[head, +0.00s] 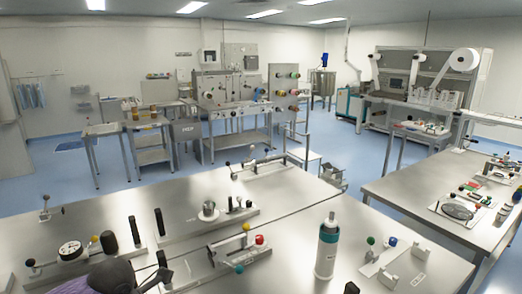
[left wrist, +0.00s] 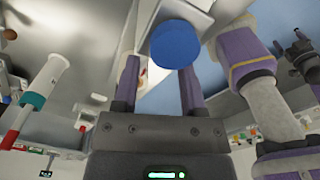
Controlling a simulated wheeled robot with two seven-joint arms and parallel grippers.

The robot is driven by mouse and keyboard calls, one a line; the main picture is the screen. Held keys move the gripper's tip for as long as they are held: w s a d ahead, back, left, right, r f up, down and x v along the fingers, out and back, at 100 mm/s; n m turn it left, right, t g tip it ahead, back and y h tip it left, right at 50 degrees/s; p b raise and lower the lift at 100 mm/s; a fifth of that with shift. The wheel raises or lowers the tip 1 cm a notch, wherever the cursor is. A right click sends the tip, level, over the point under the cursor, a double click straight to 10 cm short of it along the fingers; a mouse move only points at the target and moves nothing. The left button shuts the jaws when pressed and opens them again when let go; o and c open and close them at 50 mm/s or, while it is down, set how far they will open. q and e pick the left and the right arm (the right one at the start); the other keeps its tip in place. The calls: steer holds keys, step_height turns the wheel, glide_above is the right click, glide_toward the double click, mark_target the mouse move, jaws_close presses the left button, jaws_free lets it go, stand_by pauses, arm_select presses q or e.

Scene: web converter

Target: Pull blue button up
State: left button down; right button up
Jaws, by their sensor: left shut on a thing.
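A round blue button (left wrist: 175,44) shows large in the left wrist view, attached to or in front of a white-grey part. My left gripper (left wrist: 160,64) has its two purple fingers at the button, which covers the right fingertip. The fingers are shut on it, though the exact contact is partly hidden. In the head view a dark and purple part of my arm shows at the bottom left edge; the fingers and this button cannot be made out there.
A steel table (head: 150,195) carries a black gauge (head: 70,250), a white and teal bottle (head: 327,247), and small lever fixtures with colored knobs. A second bench (head: 410,190) stands at right.

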arm_select(q)
steer(key=shift+r, duration=0.35)
jaws_free()
step_height(320, 180, up, 6)
steer(key=p, duration=0.4)
steer(key=shift+p, duration=0.4)
